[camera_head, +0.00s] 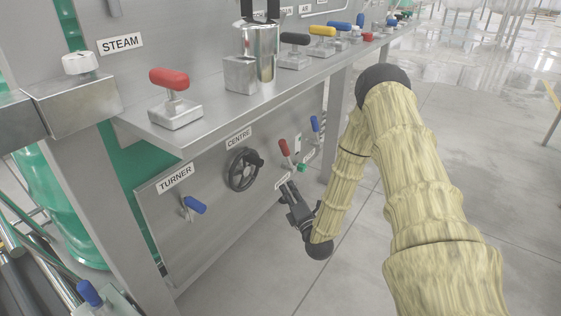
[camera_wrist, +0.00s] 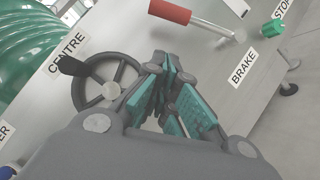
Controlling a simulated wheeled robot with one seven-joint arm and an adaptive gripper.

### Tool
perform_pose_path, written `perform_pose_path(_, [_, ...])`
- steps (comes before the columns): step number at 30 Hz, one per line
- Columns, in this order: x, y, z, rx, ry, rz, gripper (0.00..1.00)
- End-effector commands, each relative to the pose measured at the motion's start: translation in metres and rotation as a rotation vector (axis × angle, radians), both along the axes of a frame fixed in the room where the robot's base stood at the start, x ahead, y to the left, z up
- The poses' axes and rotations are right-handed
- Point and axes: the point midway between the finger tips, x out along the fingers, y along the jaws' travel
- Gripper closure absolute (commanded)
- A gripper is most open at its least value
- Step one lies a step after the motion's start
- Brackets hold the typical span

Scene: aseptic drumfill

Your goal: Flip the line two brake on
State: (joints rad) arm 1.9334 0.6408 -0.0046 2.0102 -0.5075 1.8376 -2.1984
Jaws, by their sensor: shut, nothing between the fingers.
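The brake lever has a red handle (camera_head: 284,147) and stands out from the lower grey panel, its handle leaning up and to the left. In the wrist view the red handle (camera_wrist: 170,11) is at the top edge, with a metal rod running right to its pivot above the BRAKE label (camera_wrist: 243,68). My gripper (camera_head: 286,188) is low in front of the panel, below the red handle and apart from it. In the wrist view my gripper (camera_wrist: 178,85) shows teal finger pads, shut and empty. Whether this is line two cannot be read.
A black handwheel (camera_head: 243,170) under the CENTRE label and a blue TURNER lever (camera_head: 195,205) are left of my gripper. A green knob (camera_wrist: 274,27) is beside the BRAKE label. A blue lever (camera_head: 315,123) is farther right. The shelf (camera_head: 205,125) overhangs the panel.

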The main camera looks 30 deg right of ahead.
Motion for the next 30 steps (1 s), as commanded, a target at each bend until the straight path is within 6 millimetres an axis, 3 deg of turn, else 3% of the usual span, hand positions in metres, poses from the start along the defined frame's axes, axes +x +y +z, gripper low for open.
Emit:
perform_pose_path(8, [0.021,-0.004,0.003,0.001,-0.003,-0.002,1.0])
perform_pose_path(23, [0.099,-0.018,0.022,0.001,-0.003,-0.003,1.0])
perform_pose_path(30, [0.112,-0.037,0.034,0.002,-0.001,-0.001,1.0])
